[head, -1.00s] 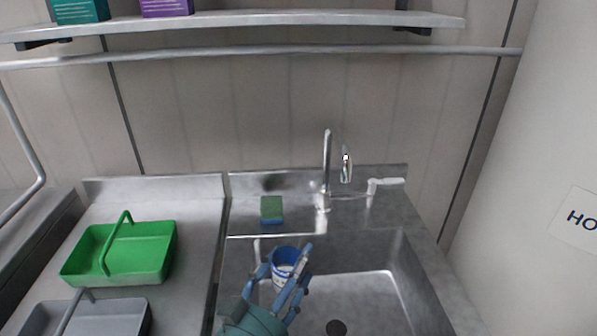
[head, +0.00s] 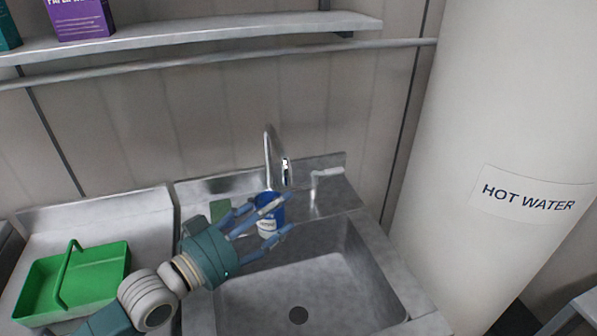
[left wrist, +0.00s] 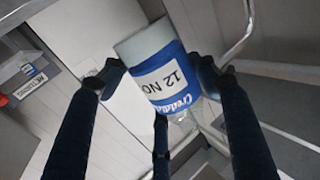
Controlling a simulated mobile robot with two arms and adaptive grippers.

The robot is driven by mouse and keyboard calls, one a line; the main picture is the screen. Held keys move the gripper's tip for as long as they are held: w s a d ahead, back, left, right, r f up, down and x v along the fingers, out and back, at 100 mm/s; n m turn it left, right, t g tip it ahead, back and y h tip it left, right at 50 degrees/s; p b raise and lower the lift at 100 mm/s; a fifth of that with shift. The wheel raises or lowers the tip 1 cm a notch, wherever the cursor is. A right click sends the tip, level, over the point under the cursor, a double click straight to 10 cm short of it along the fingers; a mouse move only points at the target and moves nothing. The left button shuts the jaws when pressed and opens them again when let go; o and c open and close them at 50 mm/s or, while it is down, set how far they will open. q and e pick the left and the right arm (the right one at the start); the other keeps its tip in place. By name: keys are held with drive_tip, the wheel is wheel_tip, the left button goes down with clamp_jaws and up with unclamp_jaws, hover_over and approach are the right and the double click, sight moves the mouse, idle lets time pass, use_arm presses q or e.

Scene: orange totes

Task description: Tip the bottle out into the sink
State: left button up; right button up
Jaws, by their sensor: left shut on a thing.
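The blue bottle (head: 268,226) with a white label is between the fingers of my left gripper (head: 262,222), above the back left part of the steel sink (head: 330,262). In the left wrist view the bottle (left wrist: 165,75) shows a blue and white label with partly readable print. The fingers of my left gripper (left wrist: 160,85) are closed around it, and it looks tilted in that view. The faucet (head: 270,160) stands just behind the bottle. I cannot see whether anything is inside the bottle. My right gripper is not in view.
A green caddy (head: 95,285) stands on the left drainboard. A green sponge (head: 219,209) lies on the back ledge, partly behind my gripper. A large white cylinder labelled HOT WATER (head: 525,200) stands at right. The basin floor is clear.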

sight(259, 183)
use_arm(q)
drive_tip(key=w+a, duration=0.1)
drive_tip(key=w+a+r, duration=0.1)
drive_tip(key=w+a+p, duration=0.1)
drive_tip(key=a, duration=0.1)
drive_tip(key=shift+w+r, duration=0.25)
drive_tip(key=shift+r, duration=0.1)
drive_tip(key=shift+s+r, duration=0.1)
drive_tip(key=shift+r, duration=0.05)
